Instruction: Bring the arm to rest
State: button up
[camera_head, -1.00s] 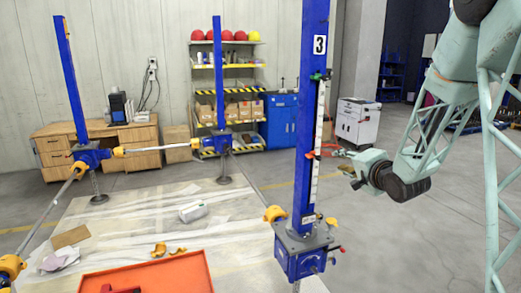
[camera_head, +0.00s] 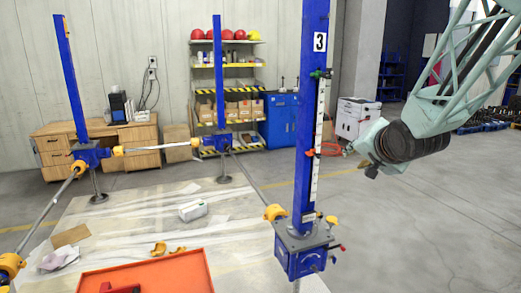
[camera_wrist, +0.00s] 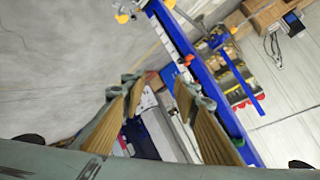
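My arm's wrist end hangs at the right of the head view, to the right of the blue jack column marked 3 (camera_head: 311,120). My gripper (camera_head: 358,160) is small there and mostly hidden behind the wrist. In the wrist view, the two tan-padded fingers of my gripper (camera_wrist: 158,84) stand apart, with nothing held between them. The column (camera_wrist: 205,75) runs diagonally beyond the fingers. The white scale strip (camera_head: 318,140) with red and green markers is on the column. The blue jack base (camera_head: 300,255) is below.
An orange tray (camera_head: 185,272) lies in front. Other jack columns (camera_head: 70,80) stand behind, joined by rods with yellow ends. A white cabinet (camera_head: 356,120) stands behind my gripper. The grey floor (camera_head: 420,225) at the right is clear.

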jog(key=s+a+f+n+g, duration=0.1)
jog(key=s+a+n+g, duration=0.1)
jog(key=s, duration=1.5)
jog(key=s+a+n+g+b, duration=0.1)
jog(key=s+a+n+g, duration=0.2)
jog(key=s, duration=1.4)
jog(key=s+a+f+n+g+b, duration=0.1)
jog(key=s+a+n+g, duration=0.2)
jog(key=s, duration=1.5)
jog(key=shift+a+f, duration=0.35)
jog(key=shift+a, duration=0.55)
jog(key=shift+s, duration=0.1)
jog(key=shift+f, duration=0.1)
notch_tip(320, 180, down, 9)
jog(key=b, duration=0.9)
jog(key=shift+b, duration=0.3)
